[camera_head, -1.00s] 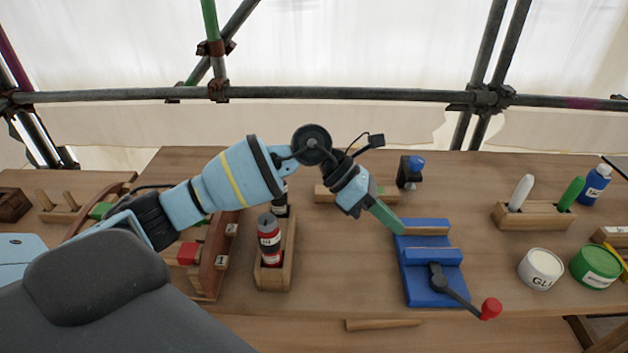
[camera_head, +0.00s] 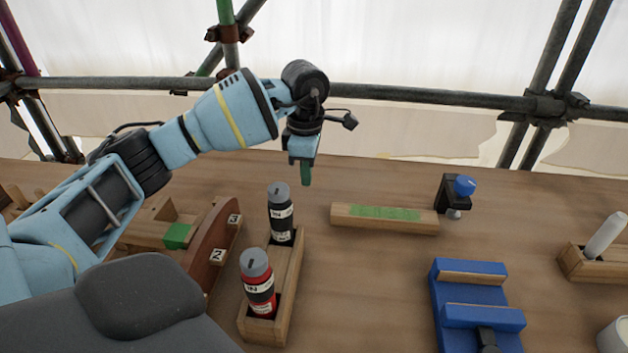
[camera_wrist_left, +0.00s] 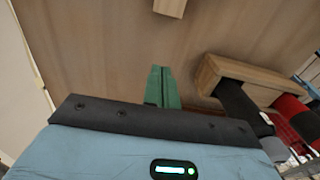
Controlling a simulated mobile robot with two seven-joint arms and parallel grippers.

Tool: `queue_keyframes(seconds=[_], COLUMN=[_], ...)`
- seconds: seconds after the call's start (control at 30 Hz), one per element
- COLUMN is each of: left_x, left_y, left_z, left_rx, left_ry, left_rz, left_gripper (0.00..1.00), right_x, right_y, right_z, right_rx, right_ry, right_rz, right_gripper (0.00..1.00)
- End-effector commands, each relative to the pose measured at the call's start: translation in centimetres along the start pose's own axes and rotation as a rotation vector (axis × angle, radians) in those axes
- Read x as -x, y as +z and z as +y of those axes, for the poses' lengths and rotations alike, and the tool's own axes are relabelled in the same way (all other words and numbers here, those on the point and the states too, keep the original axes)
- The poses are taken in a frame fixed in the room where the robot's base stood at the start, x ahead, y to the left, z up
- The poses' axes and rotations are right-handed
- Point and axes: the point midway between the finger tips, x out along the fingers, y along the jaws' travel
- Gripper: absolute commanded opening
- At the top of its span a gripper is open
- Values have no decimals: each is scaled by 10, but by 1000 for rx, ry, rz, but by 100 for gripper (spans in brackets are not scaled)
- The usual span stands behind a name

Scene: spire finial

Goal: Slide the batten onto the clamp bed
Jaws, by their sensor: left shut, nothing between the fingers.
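The batten, a wooden bar (camera_head: 408,225) with a green strip along its top, lies on the bench in the middle of the head view. The blue clamp bed (camera_head: 468,265) is to its right and nearer me; its lower part is cut off by the frame. My left gripper (camera_head: 306,176) points down, left of the batten and apart from it, with its green fingers shut and empty. In the left wrist view the closed fingers (camera_wrist_left: 162,88) point toward an end of a wooden bar (camera_wrist_left: 170,7), probably the batten. My right gripper is not in view.
A wooden holder (camera_head: 293,270) with a black bottle (camera_head: 281,215) and a red bottle (camera_head: 259,285) stands close to my left gripper's near side. A black stand with a blue knob (camera_head: 464,186) is just beyond the batten's right end. Bench between holder and clamp is clear.

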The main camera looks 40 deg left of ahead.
Motion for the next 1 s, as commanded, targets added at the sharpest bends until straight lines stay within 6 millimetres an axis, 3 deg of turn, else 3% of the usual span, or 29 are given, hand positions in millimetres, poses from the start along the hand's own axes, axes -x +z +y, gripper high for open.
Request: queue_keyframes(seconds=[0.47,0.7,1.0], left_x=[-88,-84,-85], left_y=[0,33,40], left_z=[-1,0,0], left_rx=[-1,-1,-1], left_ry=[-4,0,0], left_rz=[1,-3,-1], left_gripper=[0,0,0], right_x=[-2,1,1], right_y=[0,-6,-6], right_z=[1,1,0], right_rx=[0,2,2], right_ry=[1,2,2], right_rz=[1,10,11], right_gripper=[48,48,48])
